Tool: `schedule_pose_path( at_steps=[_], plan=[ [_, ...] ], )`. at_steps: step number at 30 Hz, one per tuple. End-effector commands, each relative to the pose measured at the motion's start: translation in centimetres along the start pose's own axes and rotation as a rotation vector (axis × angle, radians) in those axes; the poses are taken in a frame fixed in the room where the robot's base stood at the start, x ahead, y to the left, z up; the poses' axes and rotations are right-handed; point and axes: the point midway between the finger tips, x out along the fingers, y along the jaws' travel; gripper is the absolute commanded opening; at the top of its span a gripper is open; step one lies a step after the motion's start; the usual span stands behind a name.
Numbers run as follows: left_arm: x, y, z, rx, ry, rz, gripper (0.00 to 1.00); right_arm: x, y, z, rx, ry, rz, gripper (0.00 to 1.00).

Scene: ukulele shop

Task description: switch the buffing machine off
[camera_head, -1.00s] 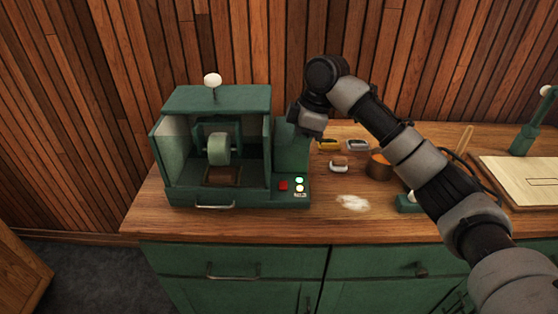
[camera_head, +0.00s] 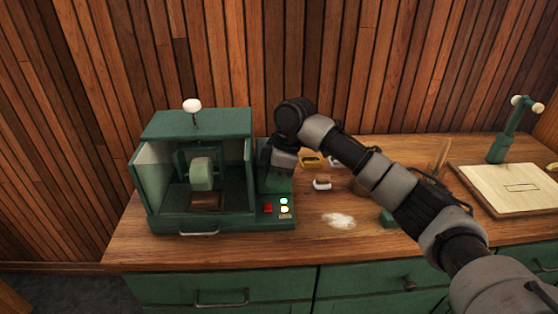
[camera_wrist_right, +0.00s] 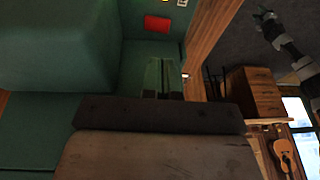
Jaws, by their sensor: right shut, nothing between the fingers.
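The green buffing machine (camera_head: 200,170) stands on the left part of the wooden counter, with a pale wheel (camera_head: 201,173) inside its open-fronted housing. Its control panel at the front right has a red button (camera_head: 268,208), also seen near the top of the right wrist view (camera_wrist_right: 158,24). Lit round lamps or buttons (camera_head: 284,201) sit to its right. My right gripper (camera_head: 277,183) is above and behind the panel, beside the machine's right-hand block. Its fingers (camera_wrist_right: 163,78) are shut and empty, apart from the red button. My left gripper is not in view.
A white powdery patch (camera_head: 338,220), a small brush (camera_head: 322,184) and a yellow item (camera_head: 312,162) lie right of the machine. A green stand (camera_head: 500,148) and a pale board (camera_head: 505,188) are farther right. My arm crosses over the counter's middle.

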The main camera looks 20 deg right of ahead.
Motion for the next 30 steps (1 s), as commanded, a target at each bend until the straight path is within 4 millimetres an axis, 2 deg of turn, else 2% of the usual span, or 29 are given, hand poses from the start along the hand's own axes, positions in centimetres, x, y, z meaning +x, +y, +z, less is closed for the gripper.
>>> schedule_pose_path(
  at_steps=[3, 6, 12, 26, 30],
  plan=[
    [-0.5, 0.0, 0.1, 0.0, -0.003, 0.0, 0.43, 2.4, -0.1, -0.1, 0.001, -0.001, -0.003, 0.0],
    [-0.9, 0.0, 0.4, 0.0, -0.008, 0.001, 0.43, 4.0, -0.2, 0.4, 0.0, -0.003, -0.002, 0.0],
    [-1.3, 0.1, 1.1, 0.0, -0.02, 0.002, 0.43, 6.1, -0.5, 1.0, 0.0, -0.001, -0.001, 0.0],
    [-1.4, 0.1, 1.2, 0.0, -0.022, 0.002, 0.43, 6.6, -0.5, 1.2, -0.002, -0.001, 0.006, 0.0],
    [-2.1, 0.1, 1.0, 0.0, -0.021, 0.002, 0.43, 7.0, -0.9, 1.4, -0.023, -0.005, 0.074, 0.0]
  ],
)
